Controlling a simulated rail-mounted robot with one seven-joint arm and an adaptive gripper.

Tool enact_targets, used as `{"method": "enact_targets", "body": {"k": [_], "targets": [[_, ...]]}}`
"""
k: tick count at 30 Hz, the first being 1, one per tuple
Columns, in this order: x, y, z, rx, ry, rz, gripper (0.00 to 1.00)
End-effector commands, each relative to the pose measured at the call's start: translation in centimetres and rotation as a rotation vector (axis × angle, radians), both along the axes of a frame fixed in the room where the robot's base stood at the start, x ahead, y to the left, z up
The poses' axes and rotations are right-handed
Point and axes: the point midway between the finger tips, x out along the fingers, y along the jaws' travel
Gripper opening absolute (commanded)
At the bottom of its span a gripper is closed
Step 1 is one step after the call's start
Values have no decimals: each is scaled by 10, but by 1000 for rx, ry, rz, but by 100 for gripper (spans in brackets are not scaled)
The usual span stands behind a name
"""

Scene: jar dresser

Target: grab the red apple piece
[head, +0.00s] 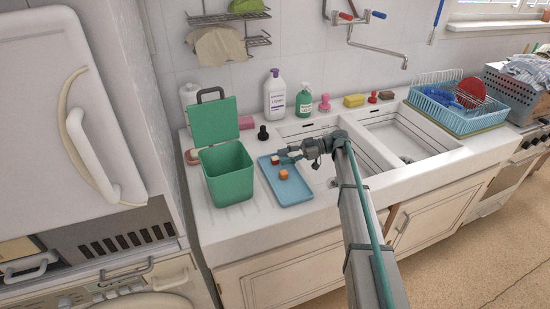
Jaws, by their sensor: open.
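The red apple piece (275,160), small, dark red with a pale side, is at the upper part of a blue tray (296,192) on the counter. My gripper (281,157) reaches in from the right, open, with its fingertips right at the apple piece. The view is too small to tell whether the fingers touch it or straddle it. An orange piece (283,175) lies on the tray a little below, towards the front.
A green bin (227,173) with its lid raised stands close left of the tray. The sink basins (405,139) are to the right. Bottles (275,96) and a black stopper (263,132) stand behind. A blue dish rack (455,103) is far right.

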Motion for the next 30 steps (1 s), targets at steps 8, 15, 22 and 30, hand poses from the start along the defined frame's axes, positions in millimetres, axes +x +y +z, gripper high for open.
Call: {"method": "enact_targets", "body": {"k": [8,15,22,30], "targets": [[-5,20,-4,0,0,0,47],[-5,20,-4,0,0,0,29],[-5,20,-4,0,0,0,9],[-5,20,-3,0,0,0,9]]}}
